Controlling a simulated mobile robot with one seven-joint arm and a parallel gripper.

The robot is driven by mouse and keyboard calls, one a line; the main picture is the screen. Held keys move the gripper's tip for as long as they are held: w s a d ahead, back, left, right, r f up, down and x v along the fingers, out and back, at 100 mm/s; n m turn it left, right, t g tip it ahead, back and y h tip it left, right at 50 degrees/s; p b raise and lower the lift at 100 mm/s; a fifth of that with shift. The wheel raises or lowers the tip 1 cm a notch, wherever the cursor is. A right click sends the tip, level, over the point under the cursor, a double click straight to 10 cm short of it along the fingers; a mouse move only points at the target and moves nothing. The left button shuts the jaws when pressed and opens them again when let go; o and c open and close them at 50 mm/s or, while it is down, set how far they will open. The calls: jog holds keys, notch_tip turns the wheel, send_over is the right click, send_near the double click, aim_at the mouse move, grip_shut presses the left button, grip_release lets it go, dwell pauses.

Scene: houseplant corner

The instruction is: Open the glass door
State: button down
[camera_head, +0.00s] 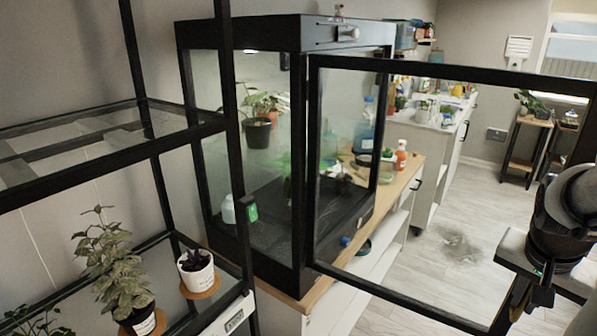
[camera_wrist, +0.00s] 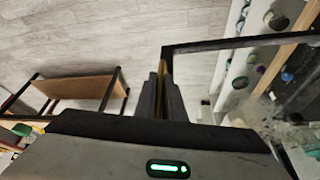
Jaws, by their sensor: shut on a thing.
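The glass door (camera_head: 450,71) has a black frame around a clear pane. It stands swung well out from the black glass cabinet (camera_head: 255,32), which is open at the front. The door's frame also shows in the wrist view (camera_wrist: 240,43). My gripper (camera_head: 513,298) is at the door's free edge, at the lower right of the head view. In the wrist view my gripper (camera_wrist: 162,88) has its fingers shut on the door's edge. The exact contact is partly hidden by the fingers.
A black shelf rack (camera_head: 135,130) with potted plants stands at the left, close to the cabinet. A wooden-topped counter (camera_head: 405,180) with bottles runs behind the door. A small plant table (camera_head: 527,140) stands at the back right. The floor (camera_head: 455,215) between is clear.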

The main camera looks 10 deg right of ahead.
dwell(0.4)
jog(key=c, duration=1.8)
grip_release()
jog(key=shift+c, duration=0.2)
jog(key=shift+r, duration=0.1)
